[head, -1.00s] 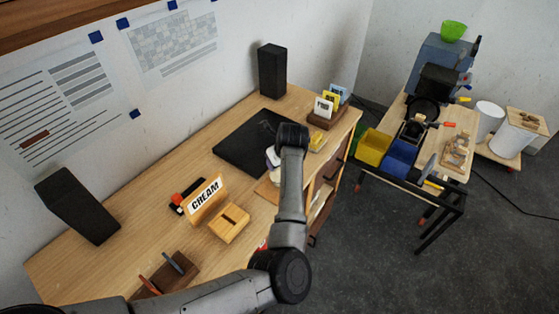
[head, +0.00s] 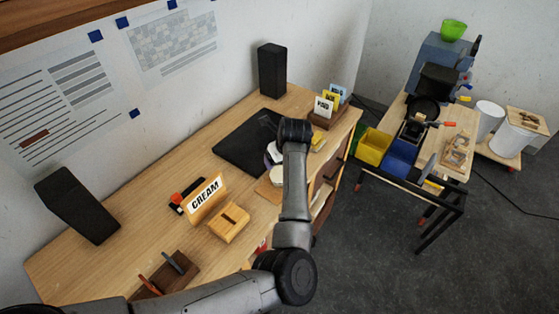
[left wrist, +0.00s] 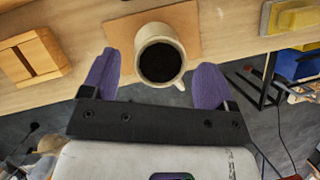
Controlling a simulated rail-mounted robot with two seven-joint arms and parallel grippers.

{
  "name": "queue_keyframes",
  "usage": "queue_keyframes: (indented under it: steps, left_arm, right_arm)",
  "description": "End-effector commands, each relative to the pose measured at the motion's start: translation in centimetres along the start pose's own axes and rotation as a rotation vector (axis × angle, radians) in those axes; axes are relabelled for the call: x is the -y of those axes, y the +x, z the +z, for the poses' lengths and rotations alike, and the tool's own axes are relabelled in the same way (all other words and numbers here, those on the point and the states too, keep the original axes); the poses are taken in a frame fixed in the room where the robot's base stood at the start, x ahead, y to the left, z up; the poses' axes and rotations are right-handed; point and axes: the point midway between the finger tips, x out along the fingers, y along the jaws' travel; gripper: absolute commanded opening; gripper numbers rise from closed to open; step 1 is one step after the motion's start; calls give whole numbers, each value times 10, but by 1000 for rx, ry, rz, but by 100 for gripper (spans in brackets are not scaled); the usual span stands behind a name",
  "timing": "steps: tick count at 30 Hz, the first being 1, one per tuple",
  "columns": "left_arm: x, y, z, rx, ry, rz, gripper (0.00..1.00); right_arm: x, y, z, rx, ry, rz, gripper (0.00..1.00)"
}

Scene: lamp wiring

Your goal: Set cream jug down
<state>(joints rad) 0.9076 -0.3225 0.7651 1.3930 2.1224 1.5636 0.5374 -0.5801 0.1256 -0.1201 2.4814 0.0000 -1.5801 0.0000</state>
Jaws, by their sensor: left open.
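The cream jug (left wrist: 174,40), pale with a dark inside and a handle at its lower right, stands upright over a tan board (left wrist: 119,34) in the left wrist view. My left gripper (left wrist: 157,66) is open, with its purple fingers apart on either side of the jug. I see a gap between each finger and the jug. In the head view my left arm hides most of the gripper and jug, and the board (head: 268,190) shows only in part. My right gripper is in neither view.
A CREAM sign (head: 204,198) and a wooden block (head: 229,223) stand on the desk left of my arm. A black mat (head: 243,144) lies behind it. A card holder (head: 325,119) and a tall black speaker (head: 272,71) stand farther back.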

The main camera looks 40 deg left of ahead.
Motion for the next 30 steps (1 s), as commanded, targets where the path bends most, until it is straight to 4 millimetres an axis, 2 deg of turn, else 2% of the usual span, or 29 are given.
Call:
queue_keyframes:
  steps: [1,9,15,21,30]
  left_arm:
    - [1,-11,-1,1,-1,-5,80]
    - [1,-60,-1,-1,-1,-4,80]
    - [0,-85,0,1,0,-2,80]
    - [0,-96,0,0,0,-1,80]
    - [0,-98,0,0,0,-1,80]
  right_arm:
    - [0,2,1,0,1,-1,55]
    - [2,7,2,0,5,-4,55]
    - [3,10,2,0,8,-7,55]
    - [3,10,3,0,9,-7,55]
    - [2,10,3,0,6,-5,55]
